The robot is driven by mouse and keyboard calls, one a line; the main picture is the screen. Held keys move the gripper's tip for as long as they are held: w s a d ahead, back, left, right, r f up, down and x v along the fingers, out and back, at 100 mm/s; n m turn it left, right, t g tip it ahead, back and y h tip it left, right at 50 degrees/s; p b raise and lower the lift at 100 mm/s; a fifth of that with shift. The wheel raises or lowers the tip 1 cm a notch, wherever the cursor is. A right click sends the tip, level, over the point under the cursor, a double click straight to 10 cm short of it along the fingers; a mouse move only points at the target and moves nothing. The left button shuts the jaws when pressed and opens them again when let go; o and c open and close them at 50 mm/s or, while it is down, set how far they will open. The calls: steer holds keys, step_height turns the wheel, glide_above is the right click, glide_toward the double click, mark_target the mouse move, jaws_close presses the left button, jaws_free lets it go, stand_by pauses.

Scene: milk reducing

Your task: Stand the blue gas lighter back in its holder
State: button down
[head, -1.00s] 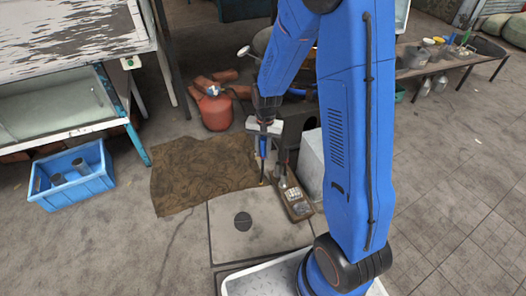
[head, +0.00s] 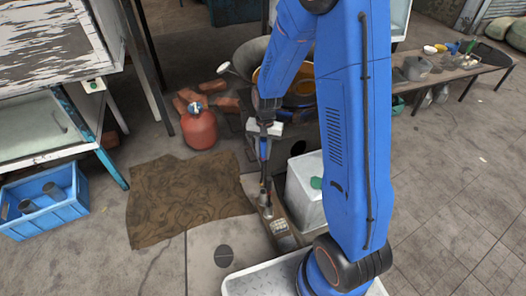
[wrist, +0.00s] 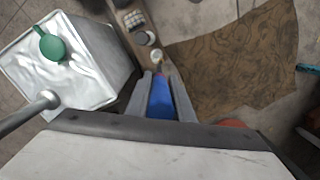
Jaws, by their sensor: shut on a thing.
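My gripper (head: 264,148) points down and is shut on the blue gas lighter (wrist: 160,103), whose blue body sits between the two fingers in the wrist view. The lighter hangs about upright, with its thin dark end downward. Below it is a narrow wooden board (head: 293,240) with small round cups. One cup (wrist: 145,38) shows clearly in the wrist view. Another small round opening (wrist: 156,56) lies close to the lighter's lower end; I cannot tell whether the end is inside it or above it. Which one is the holder is not clear.
A white pack (wrist: 133,19) lies on the board. A metal tin with a green cap (wrist: 52,46) stands beside it. A brown mat (head: 175,200), a red gas cylinder (head: 199,127) and a blue crate (head: 45,215) are to the left. Bare floor lies around the mat.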

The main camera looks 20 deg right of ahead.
mark_target(262, 173)
steer(key=shift+s+f, duration=0.2)
steer(key=shift+f, duration=4.4)
steer(key=d+f, duration=0.5)
steer(key=d, duration=0.3)
steer(key=a, duration=0.7)
steer(key=shift+w+a+r, duration=0.25)
steer(key=shift+a+r, duration=0.05)
steer(key=shift+a, duration=0.1)
steer(key=c, duration=2.5)
jaws_free()
steer(key=shift+s+a, duration=0.1)
steer(key=shift+a, duration=0.25)
steer(key=o, duration=0.5)
steer(key=shift+a, duration=0.1)
steer(key=shift+c, duration=0.2)
steer(key=shift+d, duration=0.3)
steer(key=shift+r, duration=0.2)
